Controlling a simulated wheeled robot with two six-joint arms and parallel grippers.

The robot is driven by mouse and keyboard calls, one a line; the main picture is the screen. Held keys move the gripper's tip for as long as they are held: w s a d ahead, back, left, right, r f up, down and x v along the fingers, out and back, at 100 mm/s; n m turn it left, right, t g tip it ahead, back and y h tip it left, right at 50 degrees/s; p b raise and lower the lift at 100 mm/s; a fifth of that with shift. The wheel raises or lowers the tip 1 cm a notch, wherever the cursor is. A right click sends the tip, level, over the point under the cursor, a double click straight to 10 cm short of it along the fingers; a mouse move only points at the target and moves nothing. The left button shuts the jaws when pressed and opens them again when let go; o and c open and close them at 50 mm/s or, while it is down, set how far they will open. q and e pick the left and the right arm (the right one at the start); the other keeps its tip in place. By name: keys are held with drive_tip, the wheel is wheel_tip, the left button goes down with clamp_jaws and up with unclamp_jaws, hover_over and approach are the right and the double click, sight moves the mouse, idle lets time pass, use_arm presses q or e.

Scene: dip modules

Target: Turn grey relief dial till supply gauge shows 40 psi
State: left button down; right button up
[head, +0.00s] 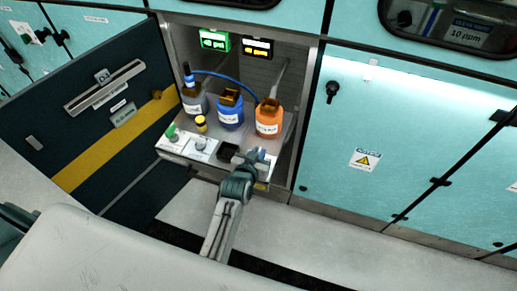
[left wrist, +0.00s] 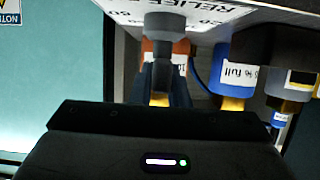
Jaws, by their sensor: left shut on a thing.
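My left gripper (head: 250,158) is at the front right corner of the white panel (head: 192,146) in the open cabinet. In the left wrist view, its fingers (left wrist: 161,82) are shut on the grey relief dial (left wrist: 165,27), under a panel edge printed "RELIEF" with scale numbers. In the head view the gripper hides the dial. A green-lit gauge display (head: 213,42) and a yellow-lit display (head: 258,48) hang at the cabinet top. Their digits are too small to read surely, so I cannot tell which one is the supply gauge. My right gripper is not in view.
Grey (head: 195,102), blue (head: 230,112) and orange (head: 268,120) bottles stand behind the panel, with a blue hose above. A green knob (head: 171,131), a small grey knob (head: 200,143) and a yellow-capped part (head: 201,124) are to the left. A dark door (head: 120,170) stands open at left.

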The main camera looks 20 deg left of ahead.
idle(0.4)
use_arm(q)
drive_tip(key=c, duration=1.4)
unclamp_jaws()
drive_tip(key=shift+s+r, duration=0.1)
drive_tip(key=shift+s+r+p, duration=0.2)
drive_tip(key=shift+s+p, duration=0.05)
drive_tip(key=shift+p, duration=0.3)
drive_tip(key=p+v, duration=0.8)
drive_tip(key=v, duration=0.2)
drive_tip(key=shift+f, duration=0.2)
